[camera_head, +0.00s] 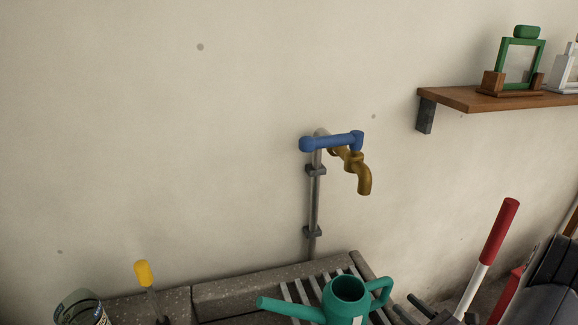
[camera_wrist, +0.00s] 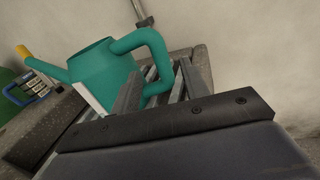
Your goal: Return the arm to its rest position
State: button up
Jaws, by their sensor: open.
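My gripper (camera_wrist: 158,84) is open in the wrist view, its two dark fingers spread with nothing held between them. A teal watering can (camera_wrist: 102,72) is beyond the fingers, its looped handle showing partly behind them. In the head view the watering can (camera_head: 346,300) stands upright on a slatted grate, spout to the left and handle to the right. My gripper (camera_head: 406,303) shows there as dark fingers at the bottom, just right of the handle and apparently apart from it. The rest pose itself is not marked in either view.
A brass tap (camera_head: 361,175) with a blue lever (camera_head: 332,142) is on the wall above the stone sink (camera_head: 240,293). A wooden shelf (camera_head: 455,97) with a green lantern (camera_head: 519,62) juts out at upper right. A yellow-handled tool (camera_head: 144,273) and a glass jar (camera_head: 80,309) are lower left.

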aim_at(390, 292)
jog(key=x, duration=0.6)
jog(key=shift+w+a, duration=0.3)
jog(key=shift+w, duration=0.15)
jog(key=shift+f+b, duration=0.2)
jog(key=shift+b, duration=0.1)
jog(key=shift+r, duration=0.2)
